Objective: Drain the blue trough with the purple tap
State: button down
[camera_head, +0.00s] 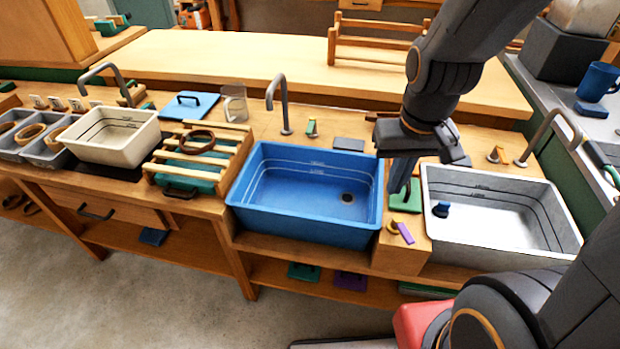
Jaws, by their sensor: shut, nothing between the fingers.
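The blue trough (250,217) is set in the bench at centre, with level lines inside its walls and a dark drain hole (348,197) in its floor. I cannot tell whether water is in it. The purple tap (405,232) is a small handle on an orange-yellow mount, on the front of the wooden block between the blue trough and the grey trough. My gripper (399,187) is shut and empty, pointing down behind and above the purple tap, near the blue trough's right rim. It is apart from the tap in the picture.
A grey trough (560,232) holding a small blue item stands right, and a green block (406,203) sits near my gripper. Grey spouts (283,105) rise behind the troughs. A cream basin (90,148) and slatted rack (232,150) are left.

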jog(key=w+d+p, duration=0.1)
jog(key=w+d, duration=0.2)
jog(key=d, duration=0.9)
jog(key=shift+w, duration=0.2)
jog(key=shift+d, duration=0.1)
dwell(0.3)
notch_tip(320, 180, up, 6)
jog(key=s+a+p, duration=0.1)
jog(key=p, duration=0.5)
jog(key=shift+s, duration=0.2)
